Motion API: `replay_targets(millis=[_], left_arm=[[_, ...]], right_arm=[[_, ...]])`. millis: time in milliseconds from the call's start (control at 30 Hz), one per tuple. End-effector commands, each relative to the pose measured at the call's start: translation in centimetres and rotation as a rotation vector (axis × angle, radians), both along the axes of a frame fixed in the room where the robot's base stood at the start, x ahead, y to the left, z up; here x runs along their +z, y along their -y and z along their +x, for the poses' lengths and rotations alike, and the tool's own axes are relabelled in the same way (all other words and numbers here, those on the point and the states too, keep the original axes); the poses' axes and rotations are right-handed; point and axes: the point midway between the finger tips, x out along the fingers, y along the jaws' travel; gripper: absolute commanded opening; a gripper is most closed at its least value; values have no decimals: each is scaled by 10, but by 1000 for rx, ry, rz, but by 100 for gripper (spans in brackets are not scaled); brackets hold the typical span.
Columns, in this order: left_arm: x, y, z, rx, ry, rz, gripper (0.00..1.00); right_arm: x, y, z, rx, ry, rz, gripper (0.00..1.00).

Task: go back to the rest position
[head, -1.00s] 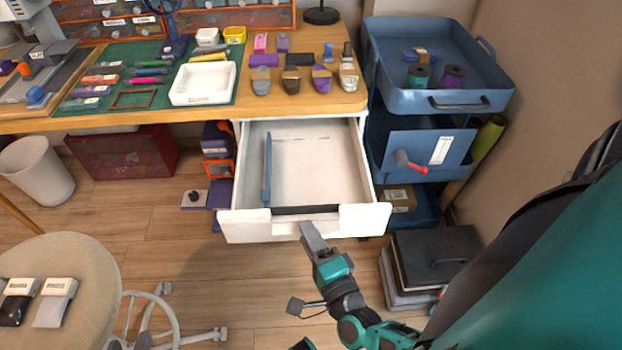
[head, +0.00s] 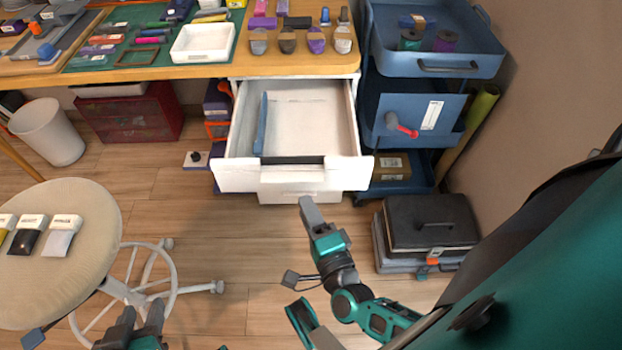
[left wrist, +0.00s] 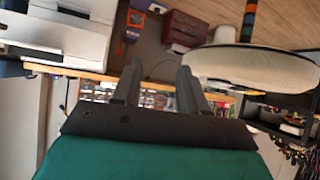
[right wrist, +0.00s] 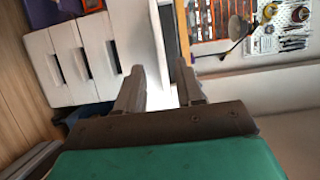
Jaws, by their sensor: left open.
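My left gripper (head: 138,318) is at the bottom left of the head view, over the floor near the stool's base. Its two dark fingers are apart, with nothing between them in the left wrist view (left wrist: 157,85). My right gripper (head: 305,203) is below the open white drawer (head: 290,178) in the head view, apart from its front in the picture. In the right wrist view (right wrist: 160,80) its fingers are apart and empty. The drawer holds a long blue object (head: 261,124) along its left side.
A round beige stool (head: 90,230) with several small packs stands at the left. The wooden workbench (head: 150,67) is at the back. A blue cart (head: 440,67) and dark cases (head: 430,225) stand at the right.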

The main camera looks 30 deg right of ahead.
Motion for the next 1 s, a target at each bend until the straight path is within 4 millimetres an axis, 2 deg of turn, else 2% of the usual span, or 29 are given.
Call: replay_targets(millis=[433, 567, 667, 800, 900, 1000], left_arm=[[4, -2, 4, -6, 12, 9, 43], [16, -3, 5, -7, 17, 12, 43], [32, -5, 6, -2, 24, 17, 43], [49, -14, 2, 11, 23, 32, 43], [56, -22, -4, 23, 14, 48, 43], [59, -26, -10, 31, 3, 56, 43]], right_arm=[[1, 0, 0, 4, -2, -5, 37], [17, -10, 1, 73, -33, -108, 37], [39, -26, -1, 197, -91, -319, 37], [65, -44, -11, 406, -193, -742, 37], [77, -44, -22, 535, -268, -1045, 37], [83, -36, -32, 634, -340, -1296, 37]])
